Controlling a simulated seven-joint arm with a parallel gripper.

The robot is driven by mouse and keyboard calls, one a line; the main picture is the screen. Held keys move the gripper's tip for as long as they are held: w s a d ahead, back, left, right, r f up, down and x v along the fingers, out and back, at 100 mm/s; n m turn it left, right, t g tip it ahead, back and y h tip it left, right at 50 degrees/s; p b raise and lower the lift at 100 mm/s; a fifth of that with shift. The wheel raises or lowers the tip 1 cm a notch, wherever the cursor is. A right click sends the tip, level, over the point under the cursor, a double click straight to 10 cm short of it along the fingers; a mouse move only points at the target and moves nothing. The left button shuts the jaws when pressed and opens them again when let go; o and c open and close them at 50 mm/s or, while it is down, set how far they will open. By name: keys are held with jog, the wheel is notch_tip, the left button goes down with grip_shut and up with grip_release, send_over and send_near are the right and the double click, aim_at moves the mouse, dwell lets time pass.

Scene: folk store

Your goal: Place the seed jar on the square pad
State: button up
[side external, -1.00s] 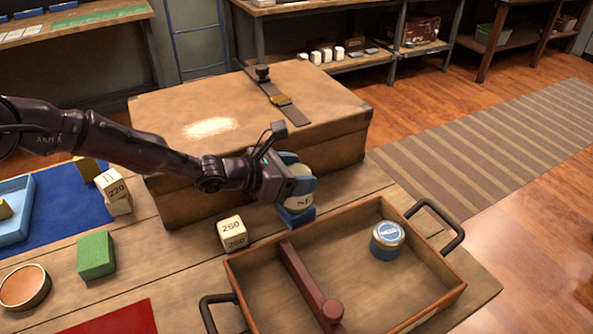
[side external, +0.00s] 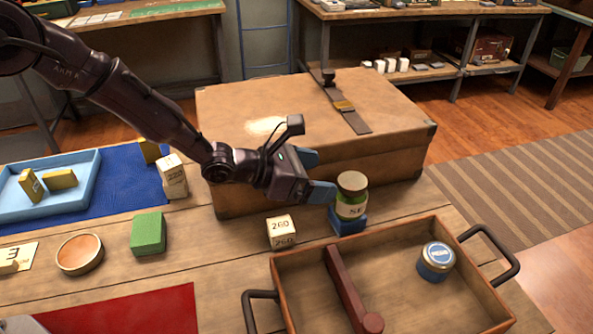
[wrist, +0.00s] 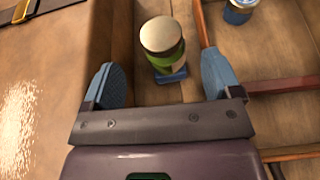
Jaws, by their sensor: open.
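The seed jar (side external: 350,207) is green with a brown lid and a pale label reading "SE". It stands upright on a small blue pad (side external: 347,224), between the brown case and the wooden tray. In the wrist view the jar (wrist: 163,48) shows mostly its lid, with the blue pad (wrist: 172,77) partly visible beneath. My gripper (side external: 321,175) is open, with its blue fingers spread just left of the jar in the side view. In the wrist view the jar lies ahead, between the fingers, with gaps on both sides. The pad's full outline is hidden.
The brown case (side external: 250,115) stands close behind. A numbered cube (side external: 282,232) sits left of the pad. A green block (side external: 148,233) and a round dish (side external: 80,254) lie further left.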

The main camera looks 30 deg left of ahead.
jog(key=shift+v, duration=2)
jog(key=s+a+r+m+g+h, duration=0.1)
jog(key=s+a+r+m+g, duration=0.1)
jog(key=s+r+m, duration=0.45)
jog(key=s+a+r+m+g+h, duration=0.15)
jog(key=s+r+m, duration=0.25)
jog(key=r+m, duration=0.5)
jog(key=s+a+r+m+y, duration=0.2)
jog(key=s+a+m+y, duration=0.3)
jog(key=s+a, duration=0.5)
jog(key=s+a+r+m+y, duration=0.2)
jog(key=s+a+m+y, duration=0.4)
jog(key=s+a, duration=0.4)
jog(key=shift+s+a+r+y, duration=0.25)
jog(key=shift+s+r+y, duration=0.15)
jog(key=shift+y, duration=0.15)
jog(key=shift+m+g, duration=0.25)
